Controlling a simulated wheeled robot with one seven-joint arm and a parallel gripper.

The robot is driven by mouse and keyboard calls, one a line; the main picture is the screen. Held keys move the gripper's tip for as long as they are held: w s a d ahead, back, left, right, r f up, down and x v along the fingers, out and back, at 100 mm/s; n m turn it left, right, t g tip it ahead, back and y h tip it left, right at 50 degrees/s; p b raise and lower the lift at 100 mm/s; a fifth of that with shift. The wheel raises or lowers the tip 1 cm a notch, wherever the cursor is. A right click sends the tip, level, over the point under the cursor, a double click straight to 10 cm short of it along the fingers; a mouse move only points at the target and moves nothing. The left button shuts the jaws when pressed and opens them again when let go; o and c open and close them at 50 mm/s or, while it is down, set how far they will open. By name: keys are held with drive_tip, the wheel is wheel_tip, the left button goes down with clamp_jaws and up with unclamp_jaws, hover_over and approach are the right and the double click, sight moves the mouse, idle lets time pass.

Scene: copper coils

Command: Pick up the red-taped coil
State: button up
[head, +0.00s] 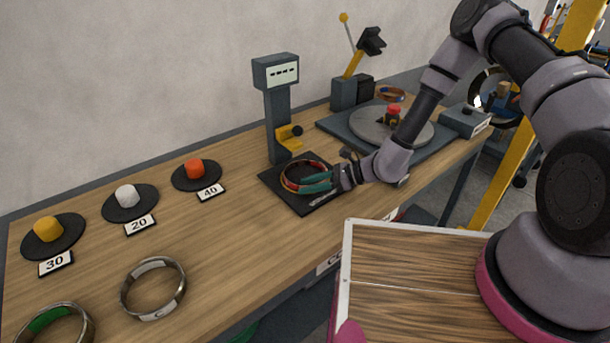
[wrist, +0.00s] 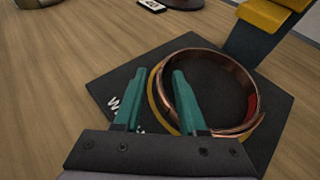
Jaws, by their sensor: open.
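A copper coil (wrist: 245,88) lies on a black square mat (wrist: 270,130), with a dark red patch on its inner right side in the wrist view. In the head view the coil (head: 288,183) shows red near its front, partly covered by my gripper (head: 320,182). My gripper's teal fingers are open in the wrist view (wrist: 158,78). The right finger overlaps the ring's opening and the left finger is outside it, with the near-left rim between them in the picture. I cannot tell whether either finger touches the coil.
A grey post with a display (head: 276,75) and yellow bracket stands behind the mat. A turntable (head: 370,125) is at the right. Black discs with coloured knobs, a silver-taped coil (head: 133,275) and a green-taped coil (head: 82,325) are at the left. Bare wood lies between.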

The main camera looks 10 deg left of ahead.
drive_tip(key=shift+a+f, duration=0.1)
drive_tip(key=shift+a, duration=0.15)
clamp_jaws()
drive_tip(key=shift+d, duration=0.15)
idle(1.1)
